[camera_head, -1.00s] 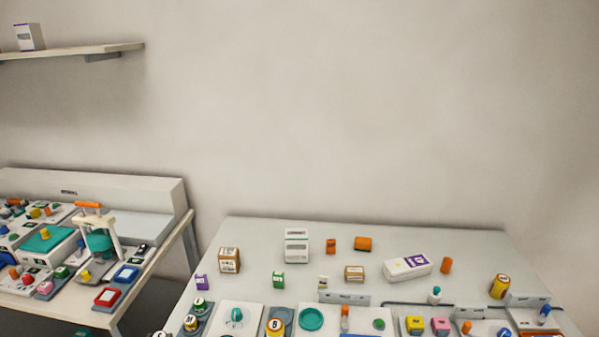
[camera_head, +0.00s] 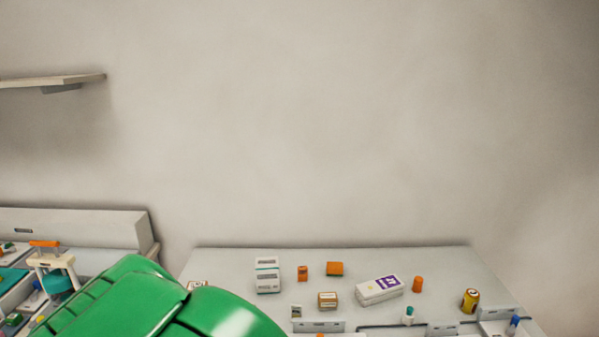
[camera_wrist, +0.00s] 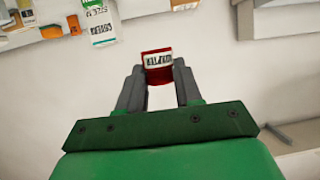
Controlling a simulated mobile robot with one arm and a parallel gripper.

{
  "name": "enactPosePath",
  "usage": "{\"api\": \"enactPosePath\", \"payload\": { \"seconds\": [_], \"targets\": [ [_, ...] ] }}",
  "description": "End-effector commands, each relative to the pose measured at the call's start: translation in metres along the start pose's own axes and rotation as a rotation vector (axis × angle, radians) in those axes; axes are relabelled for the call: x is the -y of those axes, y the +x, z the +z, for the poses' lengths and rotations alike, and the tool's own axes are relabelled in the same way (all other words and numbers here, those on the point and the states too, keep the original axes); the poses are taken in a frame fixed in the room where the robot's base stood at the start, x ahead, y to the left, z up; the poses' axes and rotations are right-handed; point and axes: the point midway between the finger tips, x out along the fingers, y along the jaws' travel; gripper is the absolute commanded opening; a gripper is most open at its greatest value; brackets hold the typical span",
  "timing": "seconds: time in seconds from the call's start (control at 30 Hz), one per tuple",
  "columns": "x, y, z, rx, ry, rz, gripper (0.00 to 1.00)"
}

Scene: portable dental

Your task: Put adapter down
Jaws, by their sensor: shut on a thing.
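My gripper (camera_wrist: 157,85) is shut on the adapter (camera_wrist: 157,69), a small dark red block with a white printed label, in the wrist view. The block sits between the tips of the two grey fingers. The wall and several boxes lie beyond it, and I see no surface touching it. In the head view my green arm fills the lower left, and the gripper and adapter are out of sight there.
The grey table (camera_head: 220,262) holds a white box (camera_head: 267,275), a purple-labelled white box (camera_head: 379,290), a brown box (camera_head: 327,300), several orange pieces and a yellow can (camera_head: 469,300). A second bench (camera_head: 80,222) stands left. My arm hides the table's front left.

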Motion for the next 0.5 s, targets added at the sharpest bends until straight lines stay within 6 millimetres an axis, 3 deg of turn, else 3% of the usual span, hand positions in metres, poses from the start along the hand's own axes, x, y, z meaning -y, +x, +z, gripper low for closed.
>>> {"api": "enactPosePath", "payload": {
  "seconds": [0.5],
  "targets": [
    [-0.096, 0.058, -0.063, -0.004, 0.037, 0.086, 0.04]
  ]
}}
